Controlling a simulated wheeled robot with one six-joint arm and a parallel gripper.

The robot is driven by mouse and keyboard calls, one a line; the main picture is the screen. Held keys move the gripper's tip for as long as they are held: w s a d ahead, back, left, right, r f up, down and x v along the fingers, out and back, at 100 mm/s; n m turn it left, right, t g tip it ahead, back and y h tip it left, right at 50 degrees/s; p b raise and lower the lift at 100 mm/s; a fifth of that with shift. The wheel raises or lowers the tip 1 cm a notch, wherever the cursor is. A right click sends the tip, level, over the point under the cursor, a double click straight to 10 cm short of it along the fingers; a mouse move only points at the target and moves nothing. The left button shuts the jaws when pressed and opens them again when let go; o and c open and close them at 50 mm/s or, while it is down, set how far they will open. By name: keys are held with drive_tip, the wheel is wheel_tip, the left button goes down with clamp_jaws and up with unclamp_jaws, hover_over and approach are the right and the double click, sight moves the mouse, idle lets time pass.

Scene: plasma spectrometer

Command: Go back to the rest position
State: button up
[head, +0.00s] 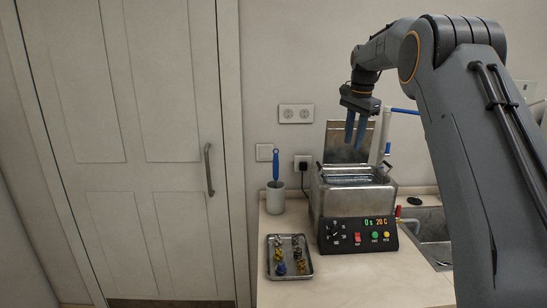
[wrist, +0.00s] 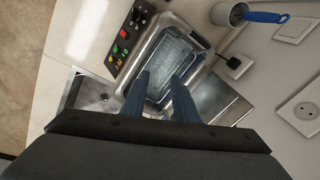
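My gripper (head: 355,130) hangs from my raised arm, above the ultrasonic bath (head: 345,226) on the counter. Its two blue fingers point down. In the wrist view my gripper (wrist: 159,78) shows its fingers apart with nothing between them. The bath (wrist: 139,52) is below the fingers there, and its open basin with a mesh basket (wrist: 172,55) shows past the tips. The bath's display reads about 20 C in the head view.
A metal tray (head: 290,274) with several small parts stands at the bath's left. Behind it is a cup (head: 275,199) holding a blue-handled tool (head: 276,163). A sink (head: 434,232) lies at the right. A raised lid (head: 347,141) stands behind the basin. A closed door (head: 135,150) fills the left.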

drive_tip(key=s+a+f+n+b, duration=0.2)
drive_tip(key=s+f+n, duration=0.2)
drive_tip(key=s+f, duration=0.5)
drive_tip(key=s+a+f+n+b, duration=0.2)
drive_tip(key=s+f, duration=0.8)
drive_tip(key=s, duration=0.8)
drive_tip(key=s+a+f+n+b, duration=0.3)
drive_tip(key=s+f+n, duration=0.3)
drive_tip(key=s, duration=0.8)
wheel_tip(320, 180, down, 4)
drive_tip(key=shift+s+r+g, duration=0.15)
drive_tip(key=shift+s+g, duration=0.05)
drive_tip(key=shift+g, duration=0.1)
